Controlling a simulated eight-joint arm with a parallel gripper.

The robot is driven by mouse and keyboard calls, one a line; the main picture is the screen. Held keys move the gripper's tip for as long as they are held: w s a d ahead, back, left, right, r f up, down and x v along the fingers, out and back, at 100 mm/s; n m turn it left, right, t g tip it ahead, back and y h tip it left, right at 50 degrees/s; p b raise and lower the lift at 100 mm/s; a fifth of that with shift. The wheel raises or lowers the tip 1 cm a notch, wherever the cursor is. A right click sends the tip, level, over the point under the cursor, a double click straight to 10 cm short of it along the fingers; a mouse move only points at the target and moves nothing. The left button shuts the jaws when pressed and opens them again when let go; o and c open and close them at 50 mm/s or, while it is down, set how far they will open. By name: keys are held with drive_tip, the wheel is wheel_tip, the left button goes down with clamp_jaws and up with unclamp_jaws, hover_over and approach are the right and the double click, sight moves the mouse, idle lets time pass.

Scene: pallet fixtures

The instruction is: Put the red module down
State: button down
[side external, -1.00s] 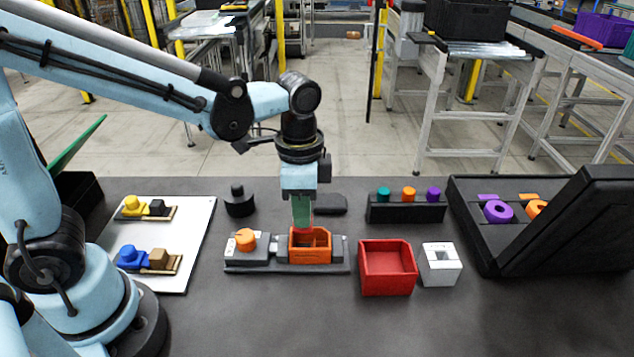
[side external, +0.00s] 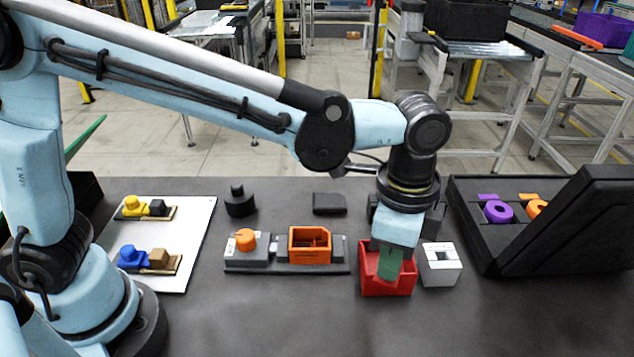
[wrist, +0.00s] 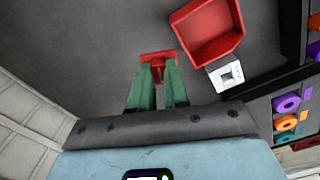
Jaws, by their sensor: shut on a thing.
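My gripper (side external: 388,278) is shut on the red module, its green fingers pointing down. In the wrist view, the red module (wrist: 158,58) shows between the fingertips of my gripper (wrist: 159,72) as a small red T-shaped piece. In the side view, my fingers overlap the open red bin (side external: 371,285); the module is hard to tell from the bin's red there. In the wrist view, the red bin (wrist: 226,45) appears up and right of the module, apart from it in the picture. I cannot tell the height above the table.
A white block with a square hole (side external: 440,272) stands right of the bin. The orange holder (side external: 310,257) on a grey fixture is to the left. An open black case (side external: 490,250) is far right. A white board (side external: 190,225) lies left. The table front is clear.

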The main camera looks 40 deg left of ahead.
drive_tip(key=w+a+f, duration=0.1)
drive_tip(key=w, duration=0.1)
drive_tip(key=w+a+f, duration=0.1)
drive_tip(key=w+f, duration=0.1)
drive_tip(key=w+a+f, duration=0.2)
drive_tip(key=w, duration=0.1)
drive_tip(key=shift+a, duration=0.1)
drive_tip(key=shift+f, duration=1.95)
drive_tip(key=shift+f, duration=0.15)
drive_tip(key=c, duration=1.1)
unclamp_jaws()
